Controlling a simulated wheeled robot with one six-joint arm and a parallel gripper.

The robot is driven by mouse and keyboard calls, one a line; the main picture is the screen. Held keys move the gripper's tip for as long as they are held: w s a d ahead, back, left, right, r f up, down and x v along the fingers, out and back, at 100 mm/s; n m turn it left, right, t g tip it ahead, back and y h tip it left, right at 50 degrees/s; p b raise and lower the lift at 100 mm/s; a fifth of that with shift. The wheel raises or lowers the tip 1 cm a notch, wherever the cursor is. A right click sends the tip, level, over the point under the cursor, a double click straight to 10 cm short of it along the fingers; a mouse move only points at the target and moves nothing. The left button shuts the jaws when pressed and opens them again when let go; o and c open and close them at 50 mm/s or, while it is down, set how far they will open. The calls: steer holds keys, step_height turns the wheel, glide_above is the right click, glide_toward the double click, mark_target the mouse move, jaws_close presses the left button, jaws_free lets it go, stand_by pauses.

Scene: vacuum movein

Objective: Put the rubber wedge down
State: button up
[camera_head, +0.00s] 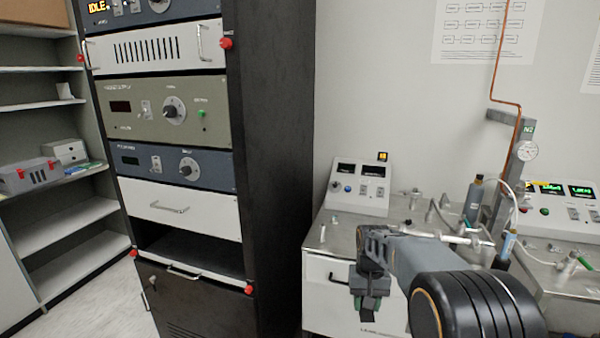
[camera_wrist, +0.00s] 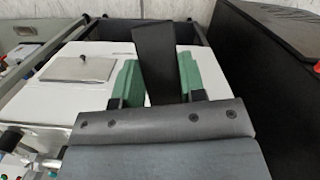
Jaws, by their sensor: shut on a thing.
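The rubber wedge (camera_wrist: 158,62) is a black, flat tapering block in the wrist view. My gripper (camera_wrist: 160,85) is shut on it, with a green finger pad on each side. The wedge sticks out beyond the pads. In the head view my gripper (camera_head: 368,304) points down in front of the white cabinet (camera_head: 322,285) under the bench top. Its green tips show there, but I cannot clearly tell the wedge from the dark gripper parts in that view.
A black equipment rack (camera_head: 278,170) stands left of my gripper. The metal bench top (camera_head: 340,232) carries a control box (camera_head: 357,188), tubing and a bottle (camera_head: 474,200). Shelves (camera_head: 65,215) stand at the far left. Some floor (camera_head: 125,295) shows between the shelves and the rack.

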steer(key=s+f+n+p, duration=0.1)
steer(key=s+f, duration=0.3)
steer(key=f, duration=1.3)
steer(key=shift+a+f+p, duration=0.35)
steer(key=shift+p, duration=0.55)
steer(key=shift+s, duration=0.1)
steer(key=shift+d, duration=0.25)
steer(key=shift+a, duration=0.1)
